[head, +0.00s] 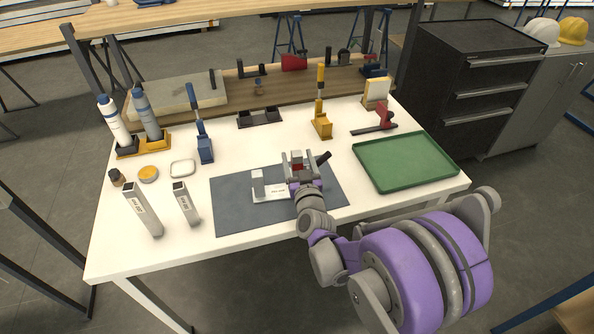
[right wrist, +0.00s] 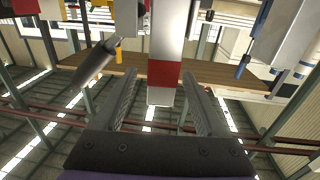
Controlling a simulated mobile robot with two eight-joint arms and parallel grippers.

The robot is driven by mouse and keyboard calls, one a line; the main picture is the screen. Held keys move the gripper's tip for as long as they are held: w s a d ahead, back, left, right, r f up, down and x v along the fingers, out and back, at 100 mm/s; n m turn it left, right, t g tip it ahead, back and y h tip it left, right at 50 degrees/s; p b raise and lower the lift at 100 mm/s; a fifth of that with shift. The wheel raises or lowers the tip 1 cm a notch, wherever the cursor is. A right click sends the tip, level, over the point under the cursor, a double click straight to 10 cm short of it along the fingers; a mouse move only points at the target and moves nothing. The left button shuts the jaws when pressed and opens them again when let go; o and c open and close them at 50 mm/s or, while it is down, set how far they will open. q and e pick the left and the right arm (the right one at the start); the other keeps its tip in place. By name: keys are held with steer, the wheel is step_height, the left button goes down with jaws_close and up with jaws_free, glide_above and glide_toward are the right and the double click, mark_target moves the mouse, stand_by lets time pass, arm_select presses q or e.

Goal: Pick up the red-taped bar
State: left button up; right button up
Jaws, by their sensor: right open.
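The red-taped bar (right wrist: 165,50) is a pale bar with a red band near its end in the right wrist view. In the head view its red band (head: 297,167) shows over the grey mat, partly hidden by my right gripper (head: 303,172). My right gripper (right wrist: 160,78) is open, with one finger on each side of the bar and visible gaps to both. The bar's end reaches in between the fingers. My left gripper is not in view.
A white labelled base with an upright block (head: 257,182) lies on the grey mat (head: 228,207). A dark handle (head: 323,158) sticks up close by. A green tray (head: 405,162) is at right. Two pale posts (head: 186,205) are at left. Clamps and bottles line the back.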

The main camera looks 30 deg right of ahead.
steer(key=x, duration=0.3)
steer(key=shift+w+r, duration=0.15)
steer(key=shift+w, duration=0.1)
steer(key=shift+s, duration=0.1)
jaws_close()
stand_by(1.0)
